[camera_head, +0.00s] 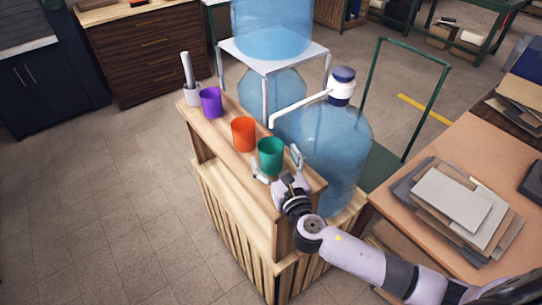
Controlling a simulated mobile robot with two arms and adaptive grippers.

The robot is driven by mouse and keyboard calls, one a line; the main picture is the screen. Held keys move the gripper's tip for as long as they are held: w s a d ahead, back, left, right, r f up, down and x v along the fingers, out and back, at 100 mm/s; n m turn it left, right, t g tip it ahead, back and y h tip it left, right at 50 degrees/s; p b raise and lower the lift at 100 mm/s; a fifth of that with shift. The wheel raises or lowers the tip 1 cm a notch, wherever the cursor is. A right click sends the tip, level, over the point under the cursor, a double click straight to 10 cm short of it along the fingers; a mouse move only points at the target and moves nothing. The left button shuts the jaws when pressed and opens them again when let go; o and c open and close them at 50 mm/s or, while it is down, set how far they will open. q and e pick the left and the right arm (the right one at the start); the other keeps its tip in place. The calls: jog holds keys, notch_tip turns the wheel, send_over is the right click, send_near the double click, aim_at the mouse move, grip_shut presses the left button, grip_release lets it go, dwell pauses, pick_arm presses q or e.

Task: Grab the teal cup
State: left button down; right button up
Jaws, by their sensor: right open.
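The teal cup (271,156) stands upright on the narrow wooden top (222,131) of a slatted stand, nearest to me in a row of cups. My right gripper (278,166) is open, with one finger on each side of the teal cup near its lower part. I cannot tell whether the fingers touch it. The orange cup (243,134) stands just beyond it, and the purple cup (210,102) farther along the row. My left gripper is not in view.
A white holder with an upright handle (190,82) stands at the far end of the row. A large blue water bottle with a pump (337,150) stands close on the right. A table with stacked boards (455,205) is at the right. The floor at left is clear.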

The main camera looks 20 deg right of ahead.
aim_at(267, 144)
jog(key=w, duration=0.3)
jog(key=shift+w+a, duration=0.15)
jog(key=shift+w, duration=0.05)
jog(key=shift+s, duration=0.1)
jog(key=shift+c, duration=0.7)
jog(key=c, duration=1.1)
jog(key=shift+r, duration=0.1)
jog(key=shift+c, duration=0.3)
jog(key=shift+r+p, duration=0.3)
jog(key=shift+r, duration=1.35)
jog(key=s+b, duration=0.4)
jog(key=s, duration=1.3)
jog(key=shift+s+d, duration=0.25)
jog(key=shift+s, duration=0.15)
jog(key=shift+s, duration=0.15)
